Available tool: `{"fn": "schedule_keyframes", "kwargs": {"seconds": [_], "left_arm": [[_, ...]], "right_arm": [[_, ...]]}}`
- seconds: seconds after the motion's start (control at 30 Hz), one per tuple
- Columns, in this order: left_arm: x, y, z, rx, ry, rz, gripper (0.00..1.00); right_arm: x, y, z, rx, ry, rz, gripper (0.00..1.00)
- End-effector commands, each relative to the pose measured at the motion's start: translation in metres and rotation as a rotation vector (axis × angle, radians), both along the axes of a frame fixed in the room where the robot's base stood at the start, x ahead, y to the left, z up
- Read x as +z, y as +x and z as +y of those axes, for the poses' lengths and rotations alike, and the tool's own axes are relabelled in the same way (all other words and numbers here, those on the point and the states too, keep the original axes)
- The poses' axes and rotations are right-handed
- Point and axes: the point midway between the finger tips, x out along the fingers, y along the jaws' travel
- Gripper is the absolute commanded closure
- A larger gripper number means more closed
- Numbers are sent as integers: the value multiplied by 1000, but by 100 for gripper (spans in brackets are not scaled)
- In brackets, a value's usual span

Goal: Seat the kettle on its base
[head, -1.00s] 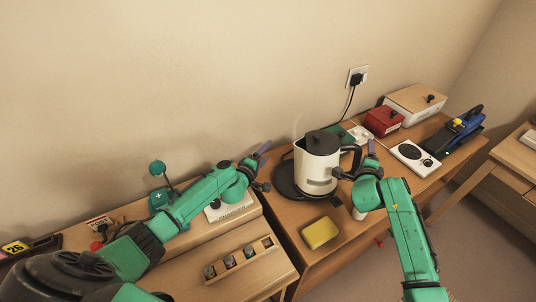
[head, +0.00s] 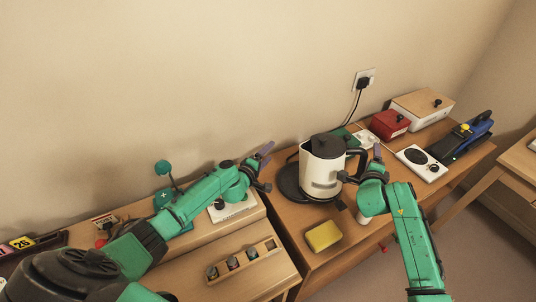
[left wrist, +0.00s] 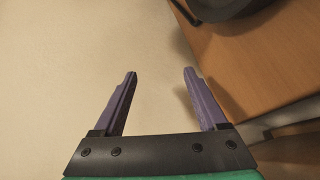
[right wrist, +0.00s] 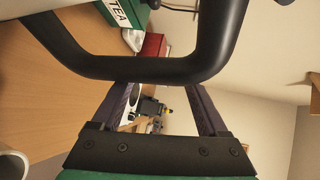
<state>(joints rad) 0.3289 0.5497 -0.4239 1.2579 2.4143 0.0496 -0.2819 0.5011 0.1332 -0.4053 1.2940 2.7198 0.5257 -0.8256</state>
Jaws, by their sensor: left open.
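The kettle (head: 322,172), white with a black lid and black handle, is upright on the right desk. Its dark round base (head: 288,186) shows mostly to the kettle's left. The kettle overlaps the base in the head view, and I cannot tell whether it sits in it or is off-centre. My right gripper (head: 362,172) is at the handle side. In the right wrist view, the black handle (right wrist: 140,68) crosses in front of the parted fingertips (right wrist: 163,95). My left gripper (head: 266,168) is open and empty, left of the kettle; its parted fingers (left wrist: 160,80) show in the left wrist view.
A yellow sponge (head: 323,236) lies in front of the kettle. A green tea box (right wrist: 123,12), a red box (head: 390,124), a wooden-lidded box (head: 422,105) and a white hotplate (head: 421,163) stand to the right. A wall socket (head: 364,79) is behind.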

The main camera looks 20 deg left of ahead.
Motion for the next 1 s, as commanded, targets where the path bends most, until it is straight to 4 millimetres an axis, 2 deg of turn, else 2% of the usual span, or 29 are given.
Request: {"fn": "schedule_keyframes", "kwargs": {"seconds": [1.0], "left_arm": [[0, 4, 31, 2, 2, 0, 25]], "right_arm": [[-3, 0, 2, 2, 3, -1, 25]]}}
